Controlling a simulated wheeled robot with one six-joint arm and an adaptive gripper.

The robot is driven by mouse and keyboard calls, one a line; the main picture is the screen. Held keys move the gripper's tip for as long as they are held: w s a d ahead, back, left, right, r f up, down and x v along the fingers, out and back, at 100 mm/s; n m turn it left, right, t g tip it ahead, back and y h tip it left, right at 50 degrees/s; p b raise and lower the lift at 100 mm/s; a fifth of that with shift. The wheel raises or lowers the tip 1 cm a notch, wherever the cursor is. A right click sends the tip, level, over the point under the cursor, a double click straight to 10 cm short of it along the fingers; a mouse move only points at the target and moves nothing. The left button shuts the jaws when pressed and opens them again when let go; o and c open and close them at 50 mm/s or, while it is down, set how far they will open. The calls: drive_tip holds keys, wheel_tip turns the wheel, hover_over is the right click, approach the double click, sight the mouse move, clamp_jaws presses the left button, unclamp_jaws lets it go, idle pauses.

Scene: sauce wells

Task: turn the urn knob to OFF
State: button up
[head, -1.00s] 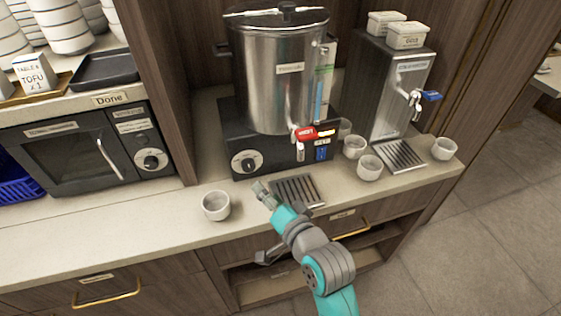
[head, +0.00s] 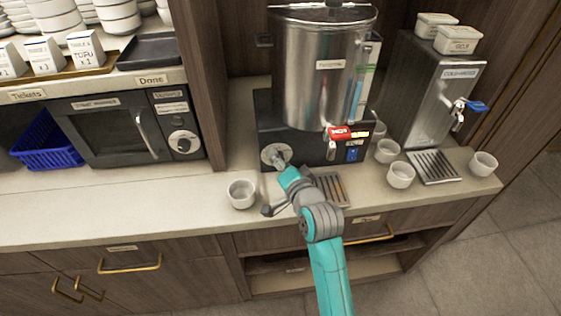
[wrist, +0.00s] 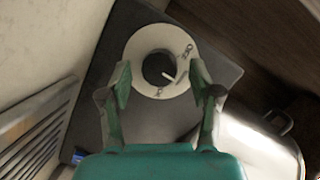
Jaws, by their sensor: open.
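The urn (head: 318,75) is a steel cylinder on a dark base at the back of the counter. Its knob is a dark disc with a pale pointer line on a round white dial (head: 270,153), on the left of the base front. In the wrist view the knob (wrist: 158,68) lies between my open fingers, further from the camera than the fingertips seem to be. My gripper (wrist: 160,85) is open and empty, facing the dial. In the head view my gripper (head: 281,164) partly covers the dial. Dial lettering is too small to read.
A red-handled tap (head: 341,133) sits right of the dial, above a drip tray (head: 330,189). A white cup (head: 242,194) stands left of my arm. More cups (head: 401,175) and a cold-water dispenser (head: 440,95) stand right. The counter at left is clear.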

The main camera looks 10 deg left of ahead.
drive_tip(key=c, duration=1.1)
drive_tip(key=shift+c, duration=0.2)
drive_tip(key=shift+n, duration=0.3)
drive_tip(key=n, duration=0.1)
drive_tip(key=n+h, duration=0.2)
drive_tip(key=n, duration=0.1)
drive_tip(key=shift+a, duration=0.25)
drive_tip(key=n+h, duration=0.1)
drive_tip(key=n, duration=0.1)
drive_tip(key=n+h, duration=0.1)
drive_tip(key=n, duration=0.1)
drive_tip(key=shift+a+h, duration=0.15)
drive_tip(key=shift+h, duration=0.15)
drive_tip(key=shift+t, duration=0.3)
